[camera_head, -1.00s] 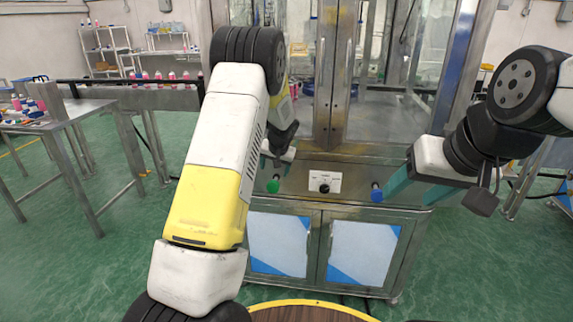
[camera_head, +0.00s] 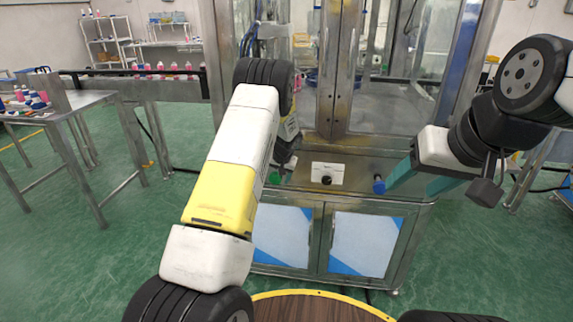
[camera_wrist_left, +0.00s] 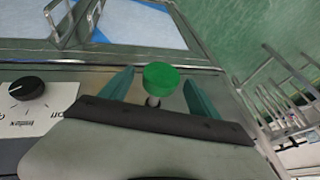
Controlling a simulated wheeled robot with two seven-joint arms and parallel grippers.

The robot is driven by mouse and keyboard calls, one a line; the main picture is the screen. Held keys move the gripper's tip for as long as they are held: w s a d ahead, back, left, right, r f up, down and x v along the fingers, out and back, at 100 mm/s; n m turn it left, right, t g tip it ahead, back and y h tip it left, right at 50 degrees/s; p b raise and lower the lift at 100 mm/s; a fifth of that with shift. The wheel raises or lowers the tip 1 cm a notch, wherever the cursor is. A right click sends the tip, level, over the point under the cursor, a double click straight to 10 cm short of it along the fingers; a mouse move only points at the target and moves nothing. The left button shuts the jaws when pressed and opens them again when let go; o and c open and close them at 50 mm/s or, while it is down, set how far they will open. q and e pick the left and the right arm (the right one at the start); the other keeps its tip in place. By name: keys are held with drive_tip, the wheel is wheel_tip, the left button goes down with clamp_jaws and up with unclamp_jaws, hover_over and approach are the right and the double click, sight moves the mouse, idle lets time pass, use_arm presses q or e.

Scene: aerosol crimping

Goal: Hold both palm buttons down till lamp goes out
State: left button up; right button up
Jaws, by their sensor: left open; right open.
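The green palm button (camera_head: 275,177) is on the left of the machine's front panel. In the left wrist view the green button (camera_wrist_left: 160,77) stands between the two teal fingers of my open left gripper (camera_wrist_left: 159,84), with gaps at both sides. In the head view that gripper is mostly hidden behind my left arm. The blue palm button (camera_head: 379,186) is on the right of the panel. My right gripper (camera_head: 410,186) is open, one teal fingertip close beside the blue button; I cannot tell whether they touch. Neither button's press is clear. I cannot make out a lamp.
A black selector knob (camera_head: 327,180) on a white plate sits between the buttons; the wrist view also shows the knob (camera_wrist_left: 26,88). Glazed doors rise above the panel. A steel table (camera_head: 60,112) with bottles stands at the left. Green floor is free between table and machine.

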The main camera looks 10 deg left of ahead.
use_arm(q)
drive_tip(key=shift+w+f, duration=0.15)
drive_tip(key=shift+f, duration=0.15)
